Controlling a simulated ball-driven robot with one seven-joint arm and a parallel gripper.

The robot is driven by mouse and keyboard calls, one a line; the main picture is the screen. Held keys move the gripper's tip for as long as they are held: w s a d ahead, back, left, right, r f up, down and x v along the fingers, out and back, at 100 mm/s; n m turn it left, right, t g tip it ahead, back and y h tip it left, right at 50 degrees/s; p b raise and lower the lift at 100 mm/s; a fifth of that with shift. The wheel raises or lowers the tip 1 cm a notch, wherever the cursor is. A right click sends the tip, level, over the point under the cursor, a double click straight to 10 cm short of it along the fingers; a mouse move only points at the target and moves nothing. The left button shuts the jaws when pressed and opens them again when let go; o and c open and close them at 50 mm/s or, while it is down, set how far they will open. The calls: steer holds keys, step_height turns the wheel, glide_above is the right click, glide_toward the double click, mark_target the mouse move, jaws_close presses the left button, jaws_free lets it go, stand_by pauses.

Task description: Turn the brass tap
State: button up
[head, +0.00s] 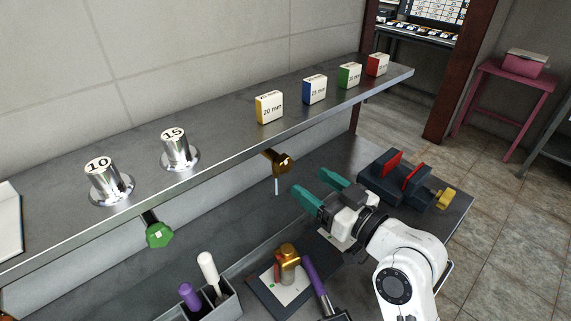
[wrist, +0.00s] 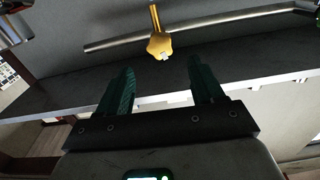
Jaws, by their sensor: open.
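The brass tap (head: 281,161) hangs under the front edge of the metal shelf in the head view. A thin pale-blue streak (head: 276,186) runs straight down below it. In the wrist view a lobed yellow-gold knob (wrist: 159,44) on a short stem shows above and between the fingertips. My gripper (head: 319,189) has green fingers spread apart with nothing between them. It is just right of the tap and slightly lower in the head view, apart from it. In the wrist view my gripper (wrist: 166,78) also shows open, with a gap to the knob.
A green tap (head: 159,235) is further left under the shelf (head: 225,150). Weights and coloured boxes stand on the shelf. Below are a holder (head: 222,304) with purple and white items, a gold-topped fitting (head: 288,262), and a dark vise (head: 405,180) right of my gripper.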

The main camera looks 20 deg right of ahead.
mark_target(287, 165)
steer(key=p+x, duration=0.2)
steer(key=x, duration=0.7)
steer(key=shift+w+a, duration=0.15)
steer(key=shift+w, duration=0.15)
steer(key=shift+c, duration=0.3)
